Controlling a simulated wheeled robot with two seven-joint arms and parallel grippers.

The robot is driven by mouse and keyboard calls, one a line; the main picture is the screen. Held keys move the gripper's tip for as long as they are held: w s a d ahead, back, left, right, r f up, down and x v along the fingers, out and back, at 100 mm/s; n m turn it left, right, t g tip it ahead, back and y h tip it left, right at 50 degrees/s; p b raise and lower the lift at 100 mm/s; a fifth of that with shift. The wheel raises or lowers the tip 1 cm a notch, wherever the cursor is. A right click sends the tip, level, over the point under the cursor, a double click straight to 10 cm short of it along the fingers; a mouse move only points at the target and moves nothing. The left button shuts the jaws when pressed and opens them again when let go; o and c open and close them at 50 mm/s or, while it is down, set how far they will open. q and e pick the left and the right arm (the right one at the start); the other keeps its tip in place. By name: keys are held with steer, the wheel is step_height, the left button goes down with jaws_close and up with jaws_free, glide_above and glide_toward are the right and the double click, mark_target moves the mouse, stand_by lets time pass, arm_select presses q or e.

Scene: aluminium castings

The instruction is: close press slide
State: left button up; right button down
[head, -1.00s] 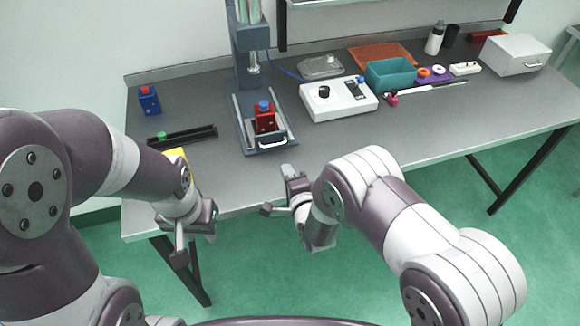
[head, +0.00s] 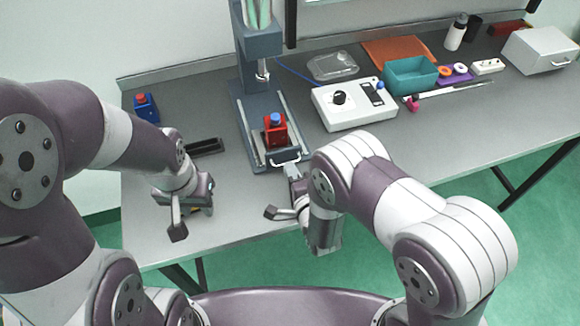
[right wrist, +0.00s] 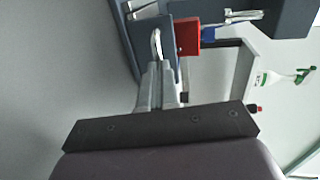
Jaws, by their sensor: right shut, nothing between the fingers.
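The press (head: 259,48) stands at the back of the table, its ram above a rail base. The press slide (head: 258,153) sits forward on the rails, toward me, carrying a red block with a blue knob (head: 275,130). Its light handle (head: 285,160) faces me and also shows in the right wrist view (right wrist: 156,44). My right gripper (head: 294,172) is shut and empty, its fingertips (right wrist: 160,68) right at the handle; I cannot tell whether they touch. My left gripper (head: 207,207) hangs over the front left of the table; its fingers are mostly hidden.
A white control box (head: 353,104) stands right of the press, with a teal bin (head: 410,76) behind it. A blue block with a red knob (head: 146,107) and a black rack (head: 205,146) are at left. The front left tabletop is mostly clear.

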mark_target(279, 138)
steer(key=shift+s, duration=0.1)
steer(key=b+x, duration=0.2)
steer(key=x, duration=0.1)
steer(key=r+b+x, duration=0.1)
steer(key=b+x, duration=0.1)
steer(key=x, duration=0.2)
steer(key=r+b+x, duration=0.1)
steer(key=b+x, duration=0.1)
steer(key=x, duration=0.2)
steer(key=shift+w+b, duration=0.35)
steer(key=shift+w, duration=0.05)
steer(key=shift+w+r, duration=0.15)
steer(key=shift+w, duration=0.1)
steer(key=shift+r, duration=0.3)
